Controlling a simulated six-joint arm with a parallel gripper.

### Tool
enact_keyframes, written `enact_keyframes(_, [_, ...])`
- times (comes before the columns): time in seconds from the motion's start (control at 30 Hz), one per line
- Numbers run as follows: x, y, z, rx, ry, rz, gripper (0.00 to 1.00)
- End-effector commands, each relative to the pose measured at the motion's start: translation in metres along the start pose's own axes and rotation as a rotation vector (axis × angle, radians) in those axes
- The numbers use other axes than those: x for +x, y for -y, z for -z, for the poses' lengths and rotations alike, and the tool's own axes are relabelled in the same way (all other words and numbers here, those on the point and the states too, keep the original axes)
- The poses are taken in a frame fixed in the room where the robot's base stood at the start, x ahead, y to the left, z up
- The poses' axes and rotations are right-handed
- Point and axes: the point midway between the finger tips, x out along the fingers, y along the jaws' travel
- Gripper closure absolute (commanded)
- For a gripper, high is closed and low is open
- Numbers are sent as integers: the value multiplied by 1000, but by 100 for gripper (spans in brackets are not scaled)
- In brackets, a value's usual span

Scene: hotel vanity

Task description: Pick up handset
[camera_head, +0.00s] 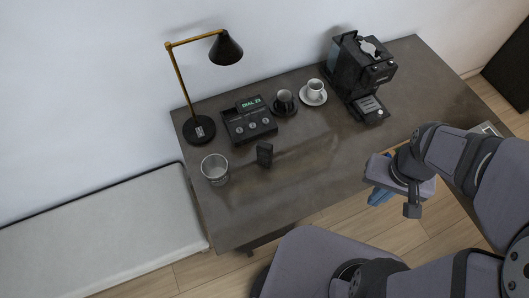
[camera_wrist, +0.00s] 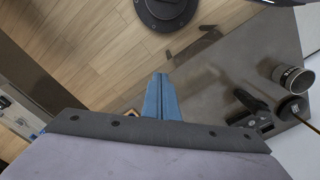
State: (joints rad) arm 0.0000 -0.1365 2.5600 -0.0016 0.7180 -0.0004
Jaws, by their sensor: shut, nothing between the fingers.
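The handset appears to be the small black upright object (camera_head: 264,154) on the dark desk, just in front of a black desk unit with a green display (camera_head: 250,120). In the wrist view a dark elongated shape, likely the same handset (camera_wrist: 248,100), lies to the right of my fingers, beside the unit. My gripper (camera_head: 380,194) has blue fingers and is near the desk's front right edge, well to the right of the handset and apart from it. In the wrist view my gripper (camera_wrist: 161,80) has its fingers together with nothing between them.
A lamp (camera_head: 200,129), a dark cup (camera_head: 284,102), a white cup (camera_head: 315,90) and a coffee machine (camera_head: 362,75) stand behind. The desk's middle (camera_head: 310,170) is clear.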

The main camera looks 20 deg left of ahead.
Motion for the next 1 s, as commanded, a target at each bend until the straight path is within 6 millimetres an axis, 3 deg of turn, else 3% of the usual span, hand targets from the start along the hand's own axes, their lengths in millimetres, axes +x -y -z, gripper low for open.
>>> enact_keyframes(0.03, [0, 0, 0, 0, 0, 0, 95])
enact_keyframes(0.27, [0, 0, 0, 0, 0, 0, 40])
enact_keyframes(0.57, [0, 0, 0, -3, 0, 0, 39])
enact_keyframes(0.73, [0, 4, 10, -95, -6, -3, 39])
enact_keyframes(0.87, [2, 15, 30, -302, -20, -10, 39])
enact_keyframes(1.0, [5, 36, 63, -654, -45, -28, 39])
